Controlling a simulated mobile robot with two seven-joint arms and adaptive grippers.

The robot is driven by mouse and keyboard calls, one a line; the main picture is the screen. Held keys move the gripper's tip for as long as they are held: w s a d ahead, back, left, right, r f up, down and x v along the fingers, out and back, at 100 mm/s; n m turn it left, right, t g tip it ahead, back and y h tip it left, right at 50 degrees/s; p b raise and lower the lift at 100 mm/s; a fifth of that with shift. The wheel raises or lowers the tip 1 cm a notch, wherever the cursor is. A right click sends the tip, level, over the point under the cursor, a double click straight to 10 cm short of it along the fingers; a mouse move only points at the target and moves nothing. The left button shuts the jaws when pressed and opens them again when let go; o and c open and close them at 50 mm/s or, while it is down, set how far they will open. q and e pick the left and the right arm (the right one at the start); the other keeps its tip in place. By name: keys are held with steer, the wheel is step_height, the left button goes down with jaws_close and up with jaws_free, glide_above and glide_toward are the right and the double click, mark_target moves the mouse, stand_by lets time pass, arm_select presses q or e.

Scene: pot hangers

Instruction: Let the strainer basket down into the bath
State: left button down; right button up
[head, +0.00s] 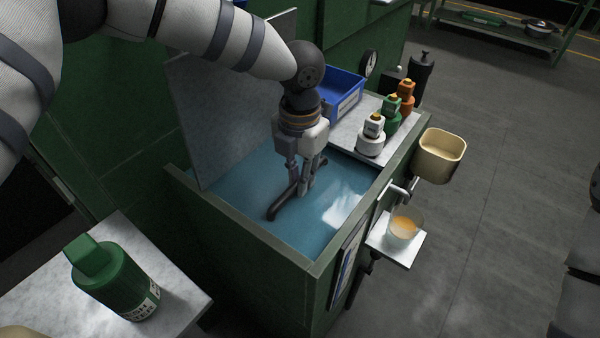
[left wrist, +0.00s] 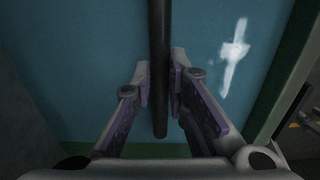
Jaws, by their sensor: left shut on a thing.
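My left gripper (head: 303,186) points down over the bath (head: 245,222), a green-walled tank of blue liquid. It is shut on a dark bar (head: 281,207), which looks like the strainer basket's handle. In the left wrist view the bar (left wrist: 159,45) runs between the fingers of my left gripper (left wrist: 161,85), with blue liquid (left wrist: 70,60) behind it. I see no basket body or mesh in either view; the liquid or the gripper may hide it. I cannot tell how high the bar is above the surface. My right gripper is not in view.
A grey upright panel (head: 205,120) stands at the bath's left. Behind are a blue bin (head: 343,92) and several bottles, one with a white base (head: 371,140). A cream bin (head: 442,154) and a cup (head: 404,228) on a shelf hang outside. A green bottle (head: 113,280) stands front left.

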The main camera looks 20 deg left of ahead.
arm_select(q)
steer(key=shift+f, duration=0.1)
steer(key=c, duration=1.5)
jaws_free()
step_height(320, 180, up, 12)
steer(key=shift+f, duration=0.1)
